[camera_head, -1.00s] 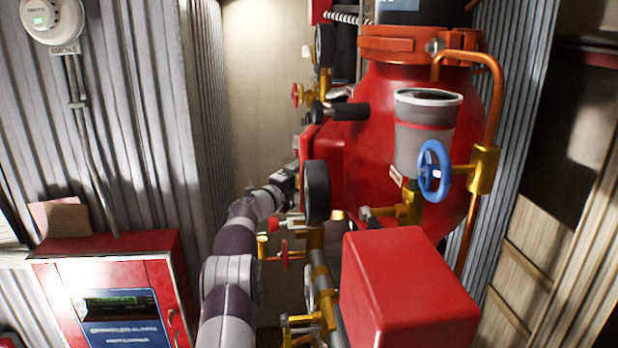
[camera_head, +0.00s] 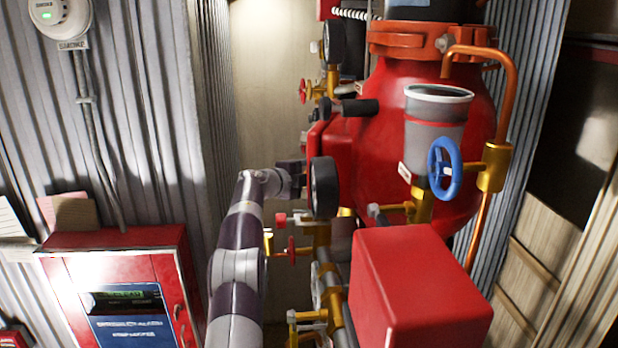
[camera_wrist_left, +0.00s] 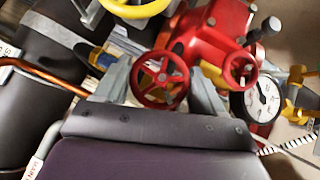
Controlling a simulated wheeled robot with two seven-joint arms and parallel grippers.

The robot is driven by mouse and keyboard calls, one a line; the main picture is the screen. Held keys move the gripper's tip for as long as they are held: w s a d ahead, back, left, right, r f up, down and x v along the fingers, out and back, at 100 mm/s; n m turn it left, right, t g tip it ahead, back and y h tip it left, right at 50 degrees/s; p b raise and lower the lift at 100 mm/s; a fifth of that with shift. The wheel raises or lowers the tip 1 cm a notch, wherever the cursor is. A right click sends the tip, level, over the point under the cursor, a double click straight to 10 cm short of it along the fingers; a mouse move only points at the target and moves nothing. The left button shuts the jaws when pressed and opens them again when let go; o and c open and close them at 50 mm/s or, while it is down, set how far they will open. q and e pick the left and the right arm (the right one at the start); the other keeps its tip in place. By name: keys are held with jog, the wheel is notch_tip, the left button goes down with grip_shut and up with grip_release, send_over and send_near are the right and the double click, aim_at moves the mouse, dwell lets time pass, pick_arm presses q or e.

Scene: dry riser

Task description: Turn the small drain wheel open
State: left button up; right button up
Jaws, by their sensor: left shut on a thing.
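A small red handwheel (camera_wrist_left: 160,80) with spokes shows in the left wrist view, between the two fingers of my left gripper (camera_wrist_left: 162,92). The fingers stand at either side of its rim, and the gripper is shut on it. No label tells me whether it is the drain wheel. In the head view my left arm reaches up from below to the riser. Its gripper (camera_head: 292,176) is partly hidden behind a dark round gauge (camera_head: 323,187), and the held wheel cannot be made out there. My right gripper is not in view.
A second red wheel (camera_wrist_left: 240,70) and a white-faced gauge (camera_wrist_left: 262,100) lie close to the right finger. A yellow wheel (camera_wrist_left: 135,6) is above. The head view shows a blue wheel (camera_head: 444,169), a red box (camera_head: 415,290) and a red alarm panel (camera_head: 125,295).

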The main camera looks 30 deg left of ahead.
pick_arm(q)
jog(key=o, duration=1)
jog(key=shift+c, duration=0.2)
jog(key=shift+s+f+b, duration=0.1)
jog(key=shift+s+b, duration=0.15)
jog(key=shift+b, duration=0.2)
jog(key=b+v, duration=0.8)
jog(key=v, duration=0.4)
jog(key=shift+s+a, duration=0.1)
